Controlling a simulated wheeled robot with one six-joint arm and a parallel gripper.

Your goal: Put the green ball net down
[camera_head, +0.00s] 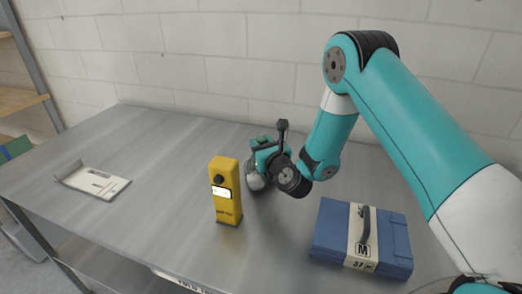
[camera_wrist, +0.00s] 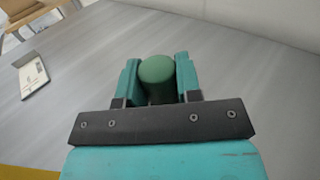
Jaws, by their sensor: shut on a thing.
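The green ball net shows in the wrist view as a rounded green top (camera_wrist: 157,70) between the two fingers of my gripper (camera_wrist: 158,82). My gripper is shut on it. In the head view my gripper (camera_head: 262,152) is over the middle of the table, just behind and right of the yellow device. A pale rounded shape (camera_head: 255,181) shows under the gripper there; I cannot tell if it is part of the net. The net's lower part is hidden, so I cannot tell whether it touches the table.
The grey table (camera_head: 140,145) is mostly clear on the left and back. A yellow device (camera_head: 226,205) stands upright close to my gripper. A blue case (camera_head: 335,230) lies at the right front. A block wall (camera_head: 230,50) stands behind.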

